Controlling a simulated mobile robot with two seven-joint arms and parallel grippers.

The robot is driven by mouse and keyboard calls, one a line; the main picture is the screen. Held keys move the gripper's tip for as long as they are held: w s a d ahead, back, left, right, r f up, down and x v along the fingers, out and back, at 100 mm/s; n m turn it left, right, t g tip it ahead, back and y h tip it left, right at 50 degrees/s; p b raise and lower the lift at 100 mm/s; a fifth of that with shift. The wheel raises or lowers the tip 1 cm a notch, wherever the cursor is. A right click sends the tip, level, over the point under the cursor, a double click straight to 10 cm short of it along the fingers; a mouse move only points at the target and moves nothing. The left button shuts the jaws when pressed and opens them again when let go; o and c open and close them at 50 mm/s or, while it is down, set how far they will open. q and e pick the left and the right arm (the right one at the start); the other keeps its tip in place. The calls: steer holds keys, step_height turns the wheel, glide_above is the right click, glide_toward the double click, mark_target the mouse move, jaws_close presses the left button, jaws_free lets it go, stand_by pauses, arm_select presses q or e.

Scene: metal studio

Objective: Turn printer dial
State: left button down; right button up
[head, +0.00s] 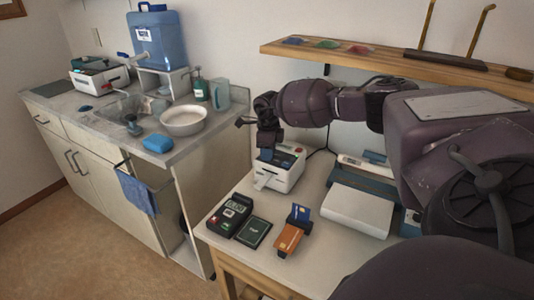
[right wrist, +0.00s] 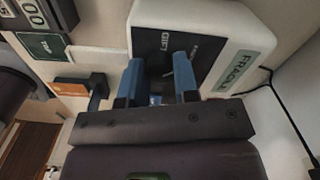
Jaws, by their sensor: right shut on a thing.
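The white label printer (head: 287,180) stands on the light table, with a paper slip at its front. It also fills the top of the right wrist view (right wrist: 232,32), with a dark panel and a "FRAGILE" label. My right gripper (head: 266,154) reaches down onto the printer's left part. In the right wrist view its two blue fingers (right wrist: 159,85) stand a little apart against the dark panel, shut on the printer dial. The dial itself is mostly hidden between the fingers, and its turn cannot be read. My left gripper is not in view.
A card terminal (head: 230,215), a dark green booklet (head: 253,233) and an orange card holder (head: 289,238) are in front of the printer. A white box (head: 357,211) lies to the right. A wooden shelf (head: 375,58) hangs above. A sink counter (head: 125,140) stands left.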

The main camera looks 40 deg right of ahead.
steer(key=n+b, duration=0.1)
steer(key=n, duration=0.3)
steer(key=shift+f+n, duration=0.1)
steer(key=shift+n, duration=0.2)
steer(key=n+b, duration=0.1)
steer(key=n, duration=0.2)
steer(key=shift+n+b, duration=0.6)
steer(key=shift+n, duration=0.6)
steer(key=shift+s+n, duration=0.1)
steer(key=shift+n, duration=0.2)
steer(key=shift+r+n, duration=0.2)
steer(key=shift+n, duration=0.1)
steer(key=o, duration=0.9)
step_height(320, 180, up, 11)
steer(key=shift+f, duration=0.15)
